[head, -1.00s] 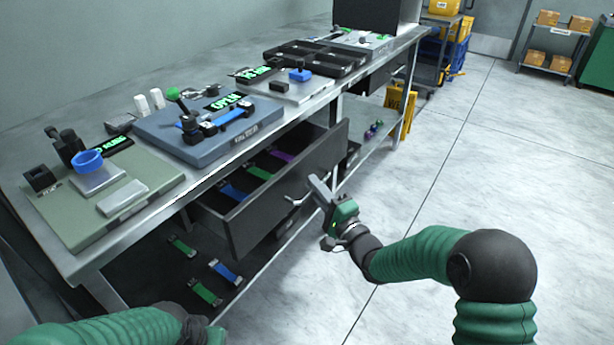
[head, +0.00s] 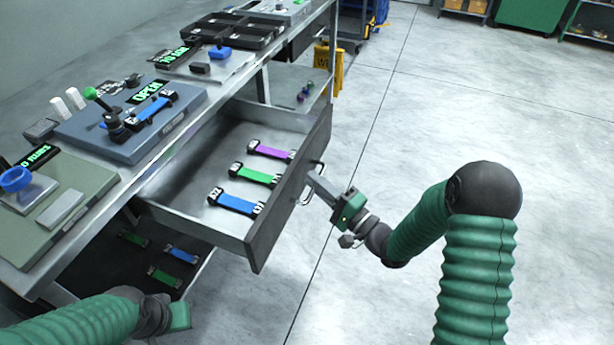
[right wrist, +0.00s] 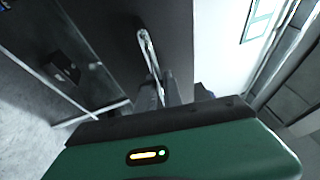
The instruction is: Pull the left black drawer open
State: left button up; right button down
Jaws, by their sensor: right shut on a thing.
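The left black drawer (head: 292,195) stands far out from under the workbench, its inside in plain view. In it lie a purple webbing piece (head: 271,151), a green one (head: 257,176) and a blue one (head: 237,204). My right gripper (head: 312,184) is shut on the drawer's metal handle (head: 304,197) at the outer face. In the right wrist view the handle (right wrist: 148,50) runs up from between the fingers against the dark drawer front (right wrist: 120,25). My left gripper (head: 178,316) is low at the bottom left, away from the drawer; its fingers are not clear.
The workbench carries a blue-grey device (head: 130,125) reading OPEN, a green-grey device (head: 60,205) and black trays (head: 235,32). More webbing pieces (head: 165,275) lie on the lower shelf. A yellow sign (head: 328,65) stands beyond. The floor right of the drawer is clear.

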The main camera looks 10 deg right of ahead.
jog(key=shift+s+f, duration=0.1)
jog(key=shift+f, duration=0.2)
jog(key=c, duration=1.6)
grip_release()
jog(key=shift+o, duration=0.5)
jog(key=shift+r, duration=0.1)
jog(key=p+v, duration=0.3)
jog(key=v, duration=1.3)
jog(key=shift+s+d, duration=0.25)
